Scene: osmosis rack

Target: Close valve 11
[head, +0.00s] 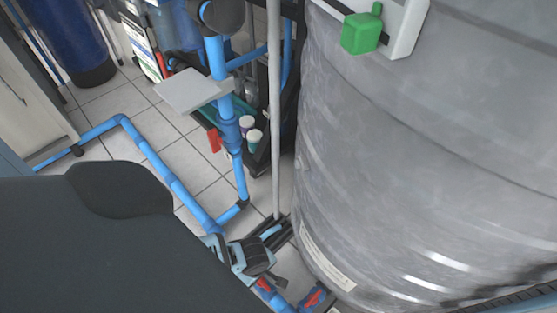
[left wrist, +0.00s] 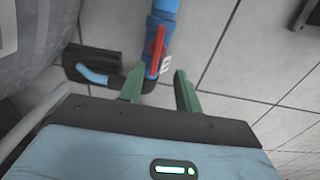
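A valve with a red lever handle (left wrist: 156,48) sits on a blue pipe in the left wrist view. The lever lies roughly along the pipe. A small white tag (left wrist: 165,66) is beside it; its number is too small to read. My left gripper (left wrist: 159,80) is open, its two green fingers apart, with the lever's near end between the fingertips in the picture. I cannot tell whether they touch. In the head view my left gripper (head: 266,275) is low by the floor, near red valve parts (head: 264,285) that it partly hides. My right gripper is not in view.
A big grey tank (head: 420,160) stands close on the right. Another red-handled valve (head: 312,298) is near its base. Blue pipes (head: 160,165) run along the tiled floor, and a vertical grey pole (head: 274,130) stands behind the gripper. Open tiles lie left.

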